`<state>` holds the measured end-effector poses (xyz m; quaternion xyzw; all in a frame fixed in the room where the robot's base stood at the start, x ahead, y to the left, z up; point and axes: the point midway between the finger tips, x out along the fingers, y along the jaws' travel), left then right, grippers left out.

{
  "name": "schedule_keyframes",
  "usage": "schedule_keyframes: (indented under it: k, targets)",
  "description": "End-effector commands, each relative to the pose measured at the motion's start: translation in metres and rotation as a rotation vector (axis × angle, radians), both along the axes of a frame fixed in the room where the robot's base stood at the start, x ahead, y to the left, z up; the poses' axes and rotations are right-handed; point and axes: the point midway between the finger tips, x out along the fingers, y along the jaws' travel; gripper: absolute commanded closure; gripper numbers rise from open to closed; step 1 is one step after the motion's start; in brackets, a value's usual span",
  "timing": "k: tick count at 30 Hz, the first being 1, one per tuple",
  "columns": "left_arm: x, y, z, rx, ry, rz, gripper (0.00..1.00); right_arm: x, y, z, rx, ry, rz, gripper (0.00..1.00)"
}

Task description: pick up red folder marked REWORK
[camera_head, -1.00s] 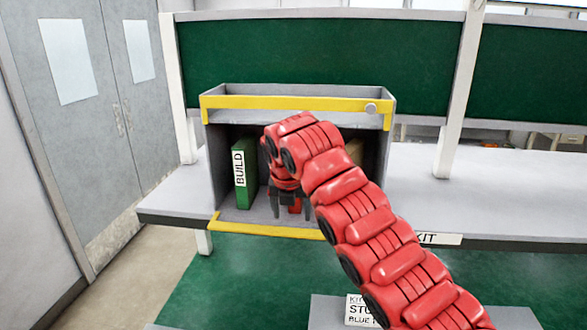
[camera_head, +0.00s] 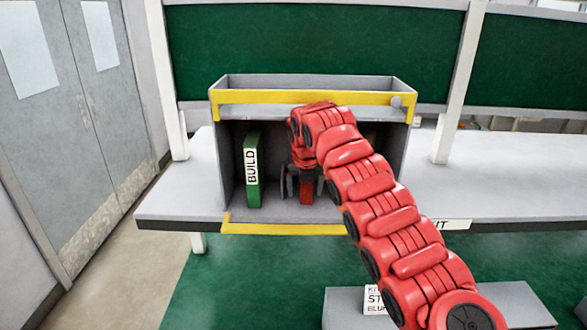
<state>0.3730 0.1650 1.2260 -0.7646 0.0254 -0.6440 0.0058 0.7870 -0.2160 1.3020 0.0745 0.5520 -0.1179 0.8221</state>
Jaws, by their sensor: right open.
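A red folder (camera_head: 306,192) stands inside the open grey cabinet. Only its lower front part shows, and any marking on it is hidden behind my gripper and arm. My right gripper (camera_head: 305,188) reaches into the cabinet, with its dark fingers open on either side of the red folder. Whether the fingers touch it I cannot tell. My left gripper is not in view.
A green folder labelled BUILD (camera_head: 252,172) stands just left of my right gripper. The cabinet (camera_head: 228,165) has yellow edges (camera_head: 280,229) and sits on a grey bench (camera_head: 180,208). My red arm covers the cabinet's right side. The bench is clear to the right.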

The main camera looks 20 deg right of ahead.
Motion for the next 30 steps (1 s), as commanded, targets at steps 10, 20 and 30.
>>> schedule_keyframes:
  k: [10,20,30]
  targets:
    - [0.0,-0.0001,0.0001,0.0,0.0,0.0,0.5,0.0002,-0.001,0.0002,0.0,-0.001,-0.001,0.31]
    - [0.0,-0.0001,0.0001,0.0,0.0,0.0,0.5,0.0002,-0.001,0.0003,-0.001,-0.001,-0.001,0.9]
    - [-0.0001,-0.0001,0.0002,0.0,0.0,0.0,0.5,0.0003,-0.0007,0.0007,0.0,-0.002,-0.001,1.0]
